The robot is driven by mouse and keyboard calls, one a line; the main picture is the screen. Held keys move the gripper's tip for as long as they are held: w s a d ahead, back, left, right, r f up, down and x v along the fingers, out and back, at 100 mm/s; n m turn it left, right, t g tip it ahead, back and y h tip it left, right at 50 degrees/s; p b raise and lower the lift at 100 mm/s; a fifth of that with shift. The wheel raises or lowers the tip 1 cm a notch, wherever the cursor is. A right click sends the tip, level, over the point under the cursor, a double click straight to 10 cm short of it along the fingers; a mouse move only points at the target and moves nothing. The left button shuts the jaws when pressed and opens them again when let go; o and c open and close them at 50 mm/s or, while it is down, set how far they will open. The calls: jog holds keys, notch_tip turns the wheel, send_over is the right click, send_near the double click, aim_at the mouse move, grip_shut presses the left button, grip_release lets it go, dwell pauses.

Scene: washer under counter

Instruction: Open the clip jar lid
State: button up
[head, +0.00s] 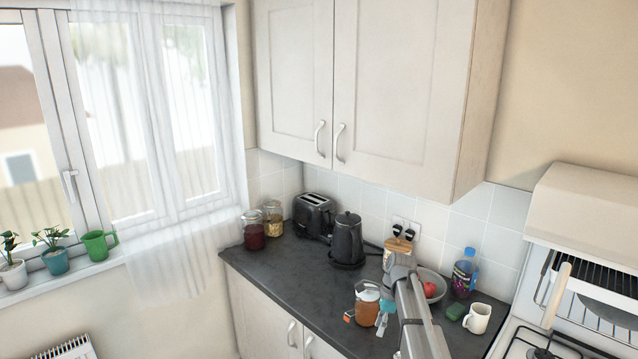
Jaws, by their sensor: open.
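Two more glass jars stand in the back left corner: one dark red inside (254,233), one with pale yellowish contents (272,219). I cannot tell for sure which jar is the clip jar. My grey arm reaches up from the bottom, just right of the front jar.
Toaster (314,214), black kettle (347,240), wooden-lidded jar (398,245), bowl with red fruit (434,280), bottle (464,272), green sponge (456,311) and mug (478,318) crowd the counter. Worktop (297,272) left of the front jar is clear.

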jog(key=s+f+n+t+h+b, duration=0.1)
jog(key=s+f+n, duration=0.1)
jog(key=s+n, duration=0.7)
jog(key=s+f+n+t+h+b, duration=0.2)
jog(key=s+n, duration=0.7)
jog(key=n, duration=0.1)
jog(key=shift+s+a+f+n, duration=0.2)
jog(key=shift+a+f+n, duration=0.05)
jog(key=shift+f+n, duration=0.15)
jog(key=shift+c, duration=0.7)
jog(key=shift+d, duration=0.1)
